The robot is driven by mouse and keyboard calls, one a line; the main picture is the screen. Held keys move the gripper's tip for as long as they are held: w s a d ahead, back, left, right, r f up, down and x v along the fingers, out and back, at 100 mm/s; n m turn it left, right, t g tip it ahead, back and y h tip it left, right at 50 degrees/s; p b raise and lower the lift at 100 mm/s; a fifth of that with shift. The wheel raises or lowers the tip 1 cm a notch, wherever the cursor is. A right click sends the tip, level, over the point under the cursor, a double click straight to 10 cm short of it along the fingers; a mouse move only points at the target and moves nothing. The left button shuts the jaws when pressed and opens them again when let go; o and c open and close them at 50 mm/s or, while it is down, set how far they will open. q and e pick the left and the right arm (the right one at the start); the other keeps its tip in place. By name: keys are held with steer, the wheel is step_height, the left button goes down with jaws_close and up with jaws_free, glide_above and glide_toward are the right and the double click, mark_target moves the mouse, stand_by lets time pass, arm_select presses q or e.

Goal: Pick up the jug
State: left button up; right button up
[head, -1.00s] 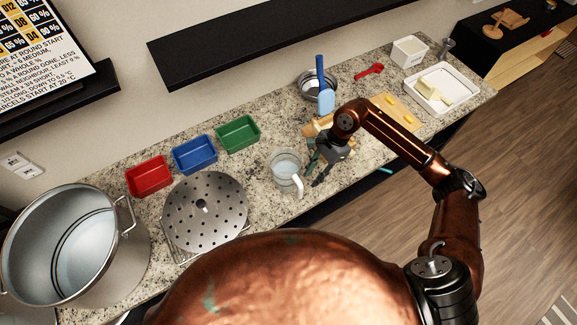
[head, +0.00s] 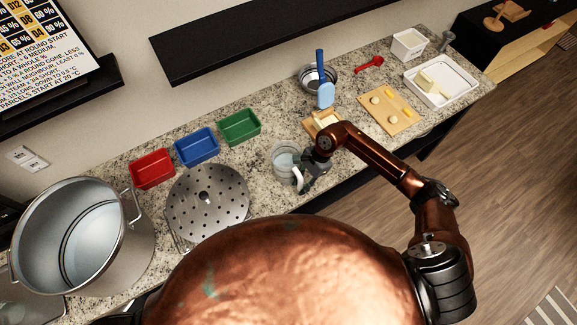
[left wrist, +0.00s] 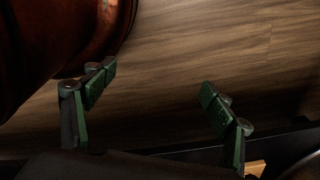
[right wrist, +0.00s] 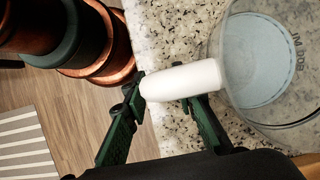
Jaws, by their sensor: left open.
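The jug (head: 284,158) is a clear measuring jug with a white handle, standing on the counter. My right gripper (head: 305,180) is at its handle side. In the right wrist view the white handle (right wrist: 182,80) crosses in front of the fingertips of my right gripper (right wrist: 167,92), hiding part of them. The fingers are apart, with countertop showing between them; whether they press on the handle is unclear. The jug's clear body (right wrist: 265,65) is to their right. My left gripper (left wrist: 155,85) is open and empty, seen against the wood floor, away from the jug.
A perforated disc (head: 207,200) and a large stockpot (head: 130,255) stand left of the jug. Red (head: 152,169), blue (head: 197,147) and green (head: 240,127) trays lie behind. A wooden block (head: 313,130) is close behind my right gripper. The counter's front edge is near.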

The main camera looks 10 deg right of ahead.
steer(key=shift+a+f, duration=0.1)
steer(key=shift+f, duration=0.2)
steer(key=shift+c, duration=0.4)
steer(key=c, duration=0.3)
jaws_close()
arm_select(q)
steer(key=shift+s+a, duration=0.1)
steer(key=shift+s, duration=0.6)
steer(key=shift+w, duration=0.25)
arm_select(e)
steer(key=shift+r, duration=0.1)
